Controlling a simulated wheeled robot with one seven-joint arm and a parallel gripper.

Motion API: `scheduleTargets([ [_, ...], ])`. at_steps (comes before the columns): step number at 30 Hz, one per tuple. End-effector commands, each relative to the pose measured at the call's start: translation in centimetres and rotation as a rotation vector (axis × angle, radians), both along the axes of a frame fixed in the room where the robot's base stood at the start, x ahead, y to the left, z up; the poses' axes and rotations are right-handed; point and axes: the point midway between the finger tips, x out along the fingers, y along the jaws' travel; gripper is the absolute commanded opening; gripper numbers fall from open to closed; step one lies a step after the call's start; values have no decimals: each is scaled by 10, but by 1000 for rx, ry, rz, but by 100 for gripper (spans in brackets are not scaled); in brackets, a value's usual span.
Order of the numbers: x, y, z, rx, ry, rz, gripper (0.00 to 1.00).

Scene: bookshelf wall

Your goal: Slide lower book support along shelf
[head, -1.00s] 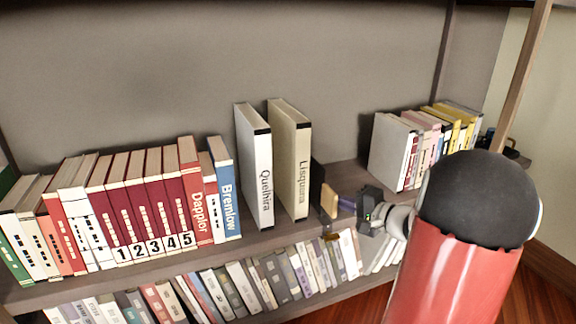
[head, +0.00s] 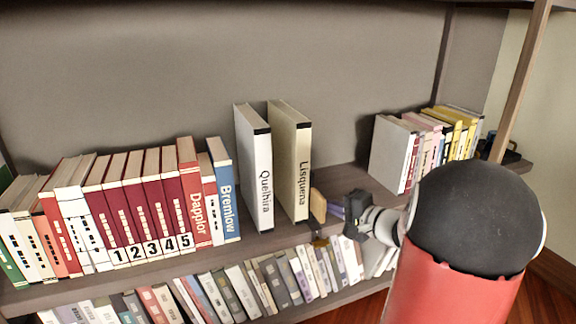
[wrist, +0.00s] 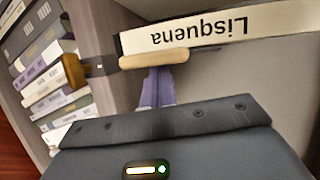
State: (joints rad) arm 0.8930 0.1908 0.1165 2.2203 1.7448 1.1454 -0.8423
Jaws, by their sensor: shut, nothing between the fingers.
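The book support shows as a tan wooden piece (head: 318,205) on the shelf, close against the right side of the cream book Lisquena (head: 292,160). In the wrist view the tan piece (wrist: 154,59) lies along the spine of Lisquena (wrist: 225,28), joined by a dark link to a brown piece (wrist: 74,70) at the shelf edge. My gripper (head: 338,212) is shut and empty, its purple fingers just right of the tan piece. In the wrist view my fingertips (wrist: 157,76) meet or nearly meet it; contact is hard to tell. The support's back part is hidden.
The white book Quelhira (head: 256,165) stands left of Lisquena with a gap. Blue Bremlow (head: 226,190) and a red row stand further left. A book group (head: 395,150) stands right, behind my arm. A lower shelf holds many books (head: 270,280).

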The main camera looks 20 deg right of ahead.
Motion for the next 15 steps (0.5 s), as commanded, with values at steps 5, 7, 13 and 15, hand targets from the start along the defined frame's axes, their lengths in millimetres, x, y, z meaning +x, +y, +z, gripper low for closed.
scheduleTargets([
  [5,0,12,-2,-2,-1,3,0],
  [7,0,17,-1,-2,0,4,0],
  [13,0,30,0,-1,0,6,0],
  [15,0,34,0,0,0,7,0],
])
